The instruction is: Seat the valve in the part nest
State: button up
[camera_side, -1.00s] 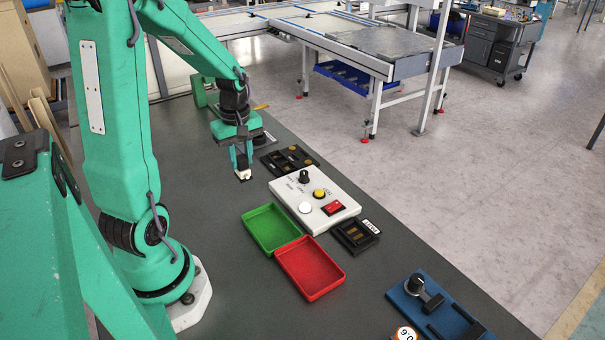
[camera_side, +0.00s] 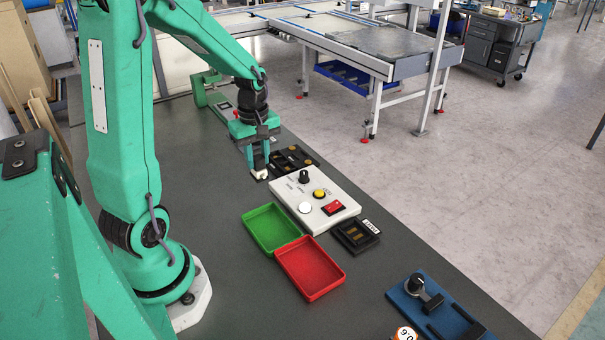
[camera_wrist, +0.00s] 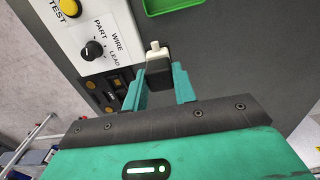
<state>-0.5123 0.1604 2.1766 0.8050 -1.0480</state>
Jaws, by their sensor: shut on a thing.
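My gripper (camera_side: 261,168) is shut on a small dark block with a white top, which I take as the valve (camera_wrist: 156,48); in the wrist view it sits between the two green fingers (camera_wrist: 160,85). In the side view the valve's pale tip (camera_side: 262,177) is low, at the near left edge of a black slotted tray (camera_side: 277,168). I cannot tell whether it touches the tray. A second, smaller black nest with a white label (camera_side: 355,236) stands right of the control panel. The labels are too small to tell which is the part nest.
The white control panel (camera_side: 290,194), with a knob and buttons, is just right of my gripper. A green tray (camera_side: 262,243) and a red tray (camera_side: 294,285) lie nearer. A blue fixture (camera_side: 406,302) is at front right. The dark bench left of the trays is clear.

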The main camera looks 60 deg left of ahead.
jog(key=w+d+r, duration=0.1)
jog(key=w+d, duration=0.5)
jog(key=d, duration=0.6)
jog(key=w+d, duration=0.5)
jog(key=d, duration=0.7)
jog(key=shift+w+d+r, duration=0.35)
jog(key=shift+f, duration=0.15)
send_over(355, 234)
jog(key=shift+f, duration=2.55)
jog(key=shift+f, duration=1)
jog(key=o, duration=1.5)
jog(key=shift+r, duration=0.1)
notch_tip(355, 234, up, 7)
